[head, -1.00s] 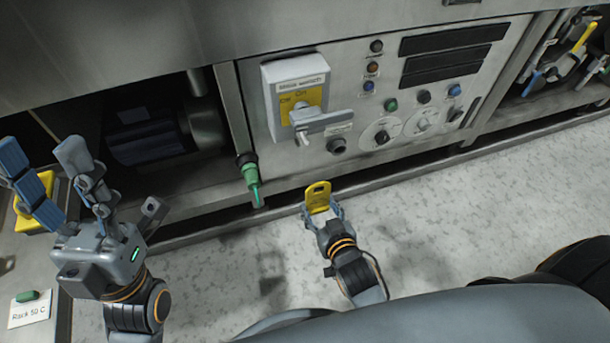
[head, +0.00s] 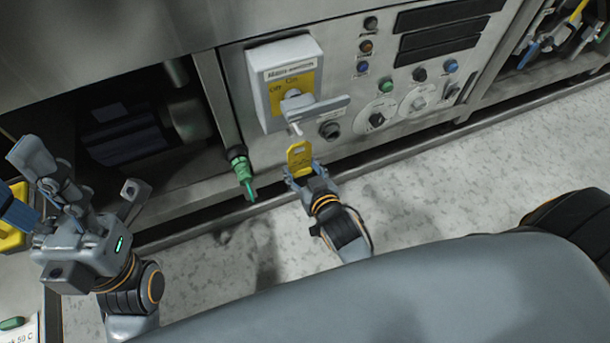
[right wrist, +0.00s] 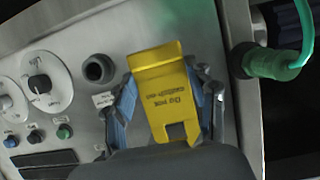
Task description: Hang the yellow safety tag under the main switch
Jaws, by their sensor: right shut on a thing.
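The yellow safety tag (head: 299,153) stands up from my right gripper (head: 300,176), which is shut on its lower part. In the right wrist view the tag (right wrist: 163,85) shows dark upside-down lettering between the two fingers. The main switch (head: 285,62) is a pale box with a yellow Off/On plate and a grey handle (head: 322,108). A small pale peg (head: 296,128) sticks out below the handle. The tag's top is just under this peg in the head view; I see no contact. My left gripper (head: 22,185) is open and empty at the left.
Green connector (head: 241,170) hangs left of the tag. A dark round socket (head: 330,130) and knobs (head: 376,119) lie to the right on the panel. A yellow object (head: 12,225) is beside my left gripper. The floor in front is free.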

